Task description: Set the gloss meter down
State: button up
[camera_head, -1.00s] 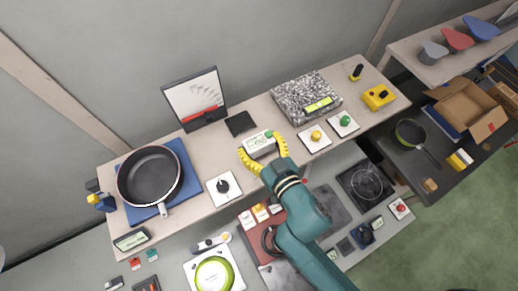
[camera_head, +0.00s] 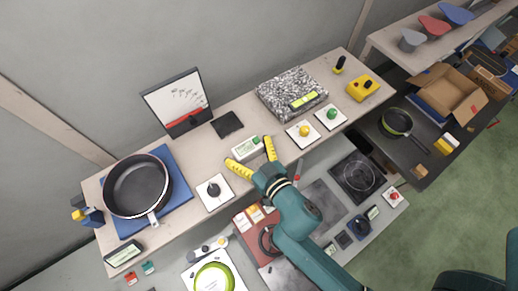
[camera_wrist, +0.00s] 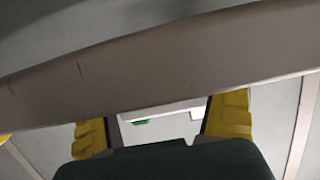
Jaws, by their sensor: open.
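The gloss meter, a small white box with a green-grey display (camera_head: 247,146), rests on the long bench near its front edge. My gripper (camera_head: 248,152) is open, its yellow fingers spread just in front of the box on the near side. In the wrist view, a white block with a green patch (camera_wrist: 170,116) shows between the two spread yellow fingers (camera_wrist: 162,124). Its far part is hidden by the bench edge or my gripper body. I cannot tell whether a finger still touches it.
A black pan (camera_head: 137,186) on a blue mat stands left. A white knob plate (camera_head: 214,192) is left of the gripper. A black square pad (camera_head: 227,124) lies behind. A speckled slab (camera_head: 292,94) and button plates (camera_head: 303,133) are on the right.

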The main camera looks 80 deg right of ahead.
aim_at(251, 159)
jog(key=s+a+b, duration=0.1)
jog(key=a, duration=0.1)
jog(key=s+a+b, duration=0.1)
jog(key=s+b, duration=0.1)
jog(key=shift+a+f, duration=0.15)
jog(key=shift+a, duration=0.2)
jog(key=r+b+v, duration=0.1)
jog(key=b+v, duration=0.1)
jog(key=v, duration=0.9)
jog(key=shift+a+r, duration=0.2)
jog(key=shift+a, duration=0.1)
jog(key=shift+s, duration=0.1)
jog(key=w+r+n+t+y, duration=0.1)
jog(key=w+r+t, duration=0.2)
jog(key=w+r, duration=0.45)
jog(key=w+r+t+y, duration=0.1)
jog(key=w+r+t, duration=0.3)
jog(key=w, duration=0.7)
jog(key=w+a+r+n+t+y, duration=0.2)
jog(key=w+a+r+n+y, duration=0.2)
jog(key=r, duration=0.5)
jog(key=w+a+r+n+t+y, duration=0.2)
jog(key=w+a+r+n+y, duration=0.2)
jog(key=a+r, duration=0.4)
jog(key=shift+w+r+t+y, duration=0.15)
jog(key=shift+r+t+y, duration=0.15)
jog(key=shift+r+y, duration=0.4)
